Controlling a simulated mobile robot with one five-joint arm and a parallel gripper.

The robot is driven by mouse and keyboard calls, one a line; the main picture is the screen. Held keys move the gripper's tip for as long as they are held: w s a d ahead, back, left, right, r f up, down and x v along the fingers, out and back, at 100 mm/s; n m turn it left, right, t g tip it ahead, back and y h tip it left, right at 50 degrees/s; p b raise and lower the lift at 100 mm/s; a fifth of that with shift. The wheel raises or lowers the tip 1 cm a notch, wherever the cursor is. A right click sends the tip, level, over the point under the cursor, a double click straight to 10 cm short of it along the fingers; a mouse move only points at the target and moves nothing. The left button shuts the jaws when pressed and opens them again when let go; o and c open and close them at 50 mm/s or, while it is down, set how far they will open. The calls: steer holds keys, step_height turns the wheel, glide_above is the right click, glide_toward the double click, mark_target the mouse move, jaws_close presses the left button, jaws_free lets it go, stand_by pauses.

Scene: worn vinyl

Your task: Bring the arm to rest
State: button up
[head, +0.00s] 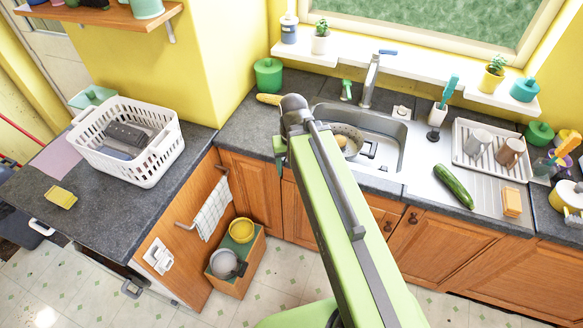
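A small yellow elongated thing (268,99) shows just left of the arm's end. I cannot tell whether it lies on the counter or touches my gripper.
A white basket (165,160) stands on the left counter near a yellow sponge (61,197). A pan (347,140) is in the sink. A cucumber (453,186) and a dish rack (466,160) with mugs are on the right. A wooden box (240,280) stands on the floor.

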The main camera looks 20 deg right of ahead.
steer(key=shift+s+a+n, duration=0.2)
steer(key=shift+a+n, duration=0.05)
steer(key=shift+n, duration=0.25)
step_height(320, 180, down, 6)
steer(key=b, duration=0.6)
steer(key=shift+c, duration=0.4)
